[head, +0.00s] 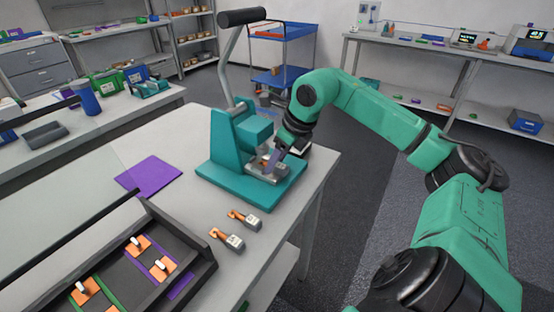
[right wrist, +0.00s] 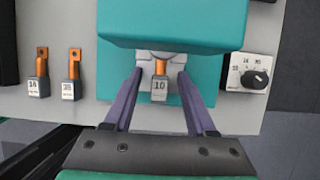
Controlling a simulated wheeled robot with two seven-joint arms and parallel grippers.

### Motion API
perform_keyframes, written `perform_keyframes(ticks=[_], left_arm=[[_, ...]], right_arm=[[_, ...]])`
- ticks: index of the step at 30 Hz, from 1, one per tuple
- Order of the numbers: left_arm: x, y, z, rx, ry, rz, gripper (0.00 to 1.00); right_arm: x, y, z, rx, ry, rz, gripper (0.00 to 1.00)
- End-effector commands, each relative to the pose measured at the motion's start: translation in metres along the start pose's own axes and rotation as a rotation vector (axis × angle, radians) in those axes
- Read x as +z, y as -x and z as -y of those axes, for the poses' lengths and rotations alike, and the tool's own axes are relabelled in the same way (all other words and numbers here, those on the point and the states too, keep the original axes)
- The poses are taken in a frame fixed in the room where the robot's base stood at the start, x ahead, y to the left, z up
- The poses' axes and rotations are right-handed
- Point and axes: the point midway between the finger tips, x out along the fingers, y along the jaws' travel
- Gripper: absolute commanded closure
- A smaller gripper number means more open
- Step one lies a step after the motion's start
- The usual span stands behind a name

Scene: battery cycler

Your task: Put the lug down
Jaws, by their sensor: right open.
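A lug marked 10 (right wrist: 159,86), with a copper-coloured end and a grey block, is at the base of the teal lever press (head: 228,145). Its copper end points toward the press's light grey part. My right gripper (right wrist: 160,74) is open, with one purple finger on each side of the lug and visible gaps between. In the head view my right gripper (head: 271,163) is at the front of the press, and the lug is hard to make out there. Two more lugs, (head: 243,218) and (head: 228,239), lie on the table. My left gripper is not in view.
A black tray (head: 200,262) with orange and green parts stands at the table's near left. A purple mat (head: 149,176) lies left of the press. A dial box (right wrist: 248,73) is right of the press in the wrist view. Table between mat and lugs is clear.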

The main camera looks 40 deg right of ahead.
Motion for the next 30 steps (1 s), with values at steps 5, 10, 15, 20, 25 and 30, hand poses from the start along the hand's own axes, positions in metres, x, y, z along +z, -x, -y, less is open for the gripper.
perform_keyframes(ticks=[5,10,15,20,25,30], left_arm=[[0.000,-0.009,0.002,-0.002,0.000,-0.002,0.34],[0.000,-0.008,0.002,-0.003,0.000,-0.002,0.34],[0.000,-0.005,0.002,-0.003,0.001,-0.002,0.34],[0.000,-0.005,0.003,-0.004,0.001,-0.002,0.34],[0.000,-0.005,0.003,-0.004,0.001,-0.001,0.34],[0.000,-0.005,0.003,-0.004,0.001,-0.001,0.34]], right_arm=[[0.000,0.039,0.002,-0.008,0.000,0.003,0.44],[0.001,0.088,0.001,-0.006,0.000,0.003,0.44],[0.000,0.115,0.000,-0.003,0.000,0.001,0.44],[0.000,0.118,0.000,-0.001,0.000,0.001,0.44],[0.000,0.118,0.000,-0.001,0.000,0.001,0.44],[0.000,0.118,0.000,-0.001,0.001,0.001,0.44]])
